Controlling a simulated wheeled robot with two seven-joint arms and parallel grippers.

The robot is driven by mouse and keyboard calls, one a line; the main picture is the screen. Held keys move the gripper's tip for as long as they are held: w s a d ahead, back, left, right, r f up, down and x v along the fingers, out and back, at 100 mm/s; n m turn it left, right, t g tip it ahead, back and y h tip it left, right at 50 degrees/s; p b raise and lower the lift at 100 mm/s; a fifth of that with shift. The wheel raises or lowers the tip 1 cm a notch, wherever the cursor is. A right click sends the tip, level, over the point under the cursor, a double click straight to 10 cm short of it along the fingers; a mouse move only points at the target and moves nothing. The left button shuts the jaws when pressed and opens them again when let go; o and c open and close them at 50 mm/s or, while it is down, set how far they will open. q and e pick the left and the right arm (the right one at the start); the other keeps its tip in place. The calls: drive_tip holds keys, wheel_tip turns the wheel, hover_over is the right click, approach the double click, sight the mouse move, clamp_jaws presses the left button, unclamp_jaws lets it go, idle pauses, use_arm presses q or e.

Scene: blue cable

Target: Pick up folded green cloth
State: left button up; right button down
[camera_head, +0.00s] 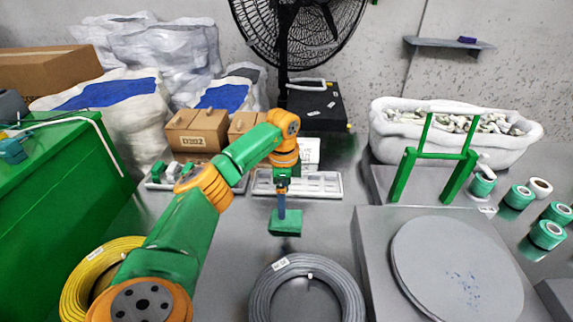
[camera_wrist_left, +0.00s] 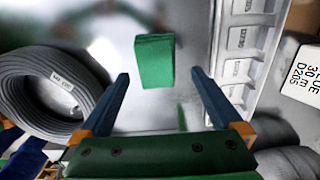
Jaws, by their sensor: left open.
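The folded green cloth (camera_head: 285,222) lies on the grey surface in the middle of the head view, between the grey cable coil and the white tray. In the left wrist view the green cloth (camera_wrist_left: 154,61) is ahead of the fingertips, in line with the gap between them. My left gripper (camera_wrist_left: 160,75) is open, with its two blue fingers spread and nothing between them. In the head view my left gripper (camera_head: 282,200) points down just above or behind the cloth; whether it touches the cloth cannot be told. My right gripper is not seen.
A grey cable coil (camera_head: 262,290) lies in front of the cloth, and a yellow coil (camera_head: 75,290) at the left. A white tray (camera_head: 328,184) is close behind. A grey platform with a round disc (camera_head: 455,265) stands at the right. A green box (camera_head: 60,190) is at the left.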

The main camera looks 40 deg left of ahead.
sight(286, 220)
use_arm(q)
drive_tip(key=f, duration=0.3)
drive_tip(key=d+f, duration=0.1)
drive_tip(key=f, duration=0.1)
drive_tip(key=shift+s+f, duration=0.15)
drive_tip(key=shift+f, duration=0.15)
drive_tip(key=shift+a+f, duration=0.1)
drive_tip(key=shift+f, duration=0.1)
drive_tip(key=shift+r, duration=0.1)
drive_tip(key=c, duration=1.2)
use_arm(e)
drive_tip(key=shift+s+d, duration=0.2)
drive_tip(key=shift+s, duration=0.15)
